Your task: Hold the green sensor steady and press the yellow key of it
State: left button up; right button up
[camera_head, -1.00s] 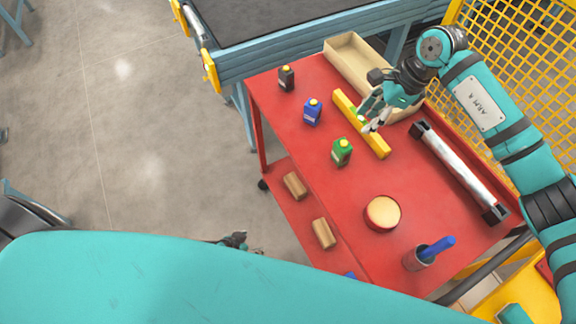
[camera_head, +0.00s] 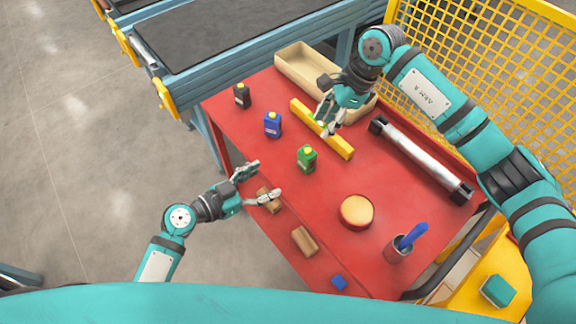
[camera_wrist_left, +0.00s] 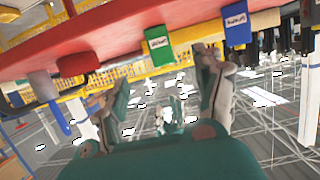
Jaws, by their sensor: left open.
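The green sensor (camera_head: 307,159) stands upright on the red table, with its yellow key (camera_head: 308,149) on top. The sensor also shows in the left wrist view (camera_wrist_left: 160,48), upside down beyond the fingers. My left gripper (camera_head: 254,184) is open and empty at the table's near left edge, to the left of the green sensor and apart from it. Its two spread fingers also show in the left wrist view (camera_wrist_left: 165,85). My right gripper (camera_head: 327,122) is over the yellow bar (camera_head: 338,146), behind the green sensor; its finger opening is unclear.
A blue sensor (camera_head: 272,125) and a black one (camera_head: 242,96) stand to the left. A round tan-topped part (camera_head: 356,211), a cup (camera_head: 396,249), a metal cylinder (camera_head: 420,158) and a beige bin (camera_head: 290,65) share the table. Brown blocks (camera_head: 305,241) lie on the lower shelf.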

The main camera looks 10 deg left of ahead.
aim_at(302, 163)
pick_arm(q)
jog(key=x, duration=1.5)
jog(key=shift+w+d+f, duration=0.2)
jog(key=shift+d, duration=0.05)
jog(key=c, duration=1.3)
jog(key=shift+c, duration=0.2)
pick_arm(e)
grip_shut()
